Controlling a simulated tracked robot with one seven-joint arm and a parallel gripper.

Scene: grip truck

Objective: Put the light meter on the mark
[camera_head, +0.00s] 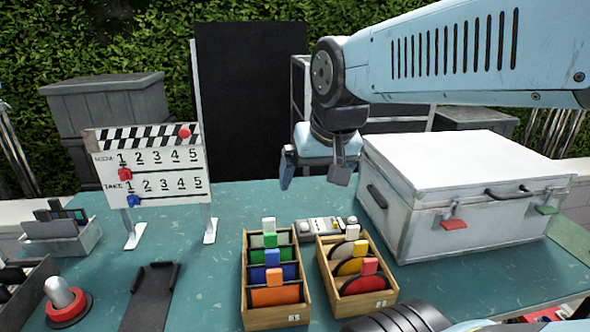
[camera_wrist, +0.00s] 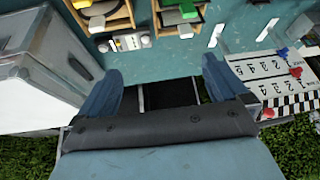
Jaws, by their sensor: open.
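A small pale grey device with dark details (camera_head: 320,229), which looks like the light meter, lies on the teal table behind the two wooden boxes. It also shows in the wrist view (camera_wrist: 124,42), near the top. No mark can be made out clearly in either view. My gripper (camera_head: 315,175) hangs above the back part of the table, behind and above the device. Its blue fingers are spread with nothing between them, as the wrist view (camera_wrist: 160,85) also shows.
Wooden boxes of coloured tabs (camera_head: 253,316) (camera_head: 336,300) stand in front of the device. A white case (camera_head: 420,225) stands right, a clapper-style board (camera_head: 150,165) left. A black tray (camera_head: 148,302) and red-based knob (camera_head: 68,310) lie front left. Table left of the boxes is partly clear.

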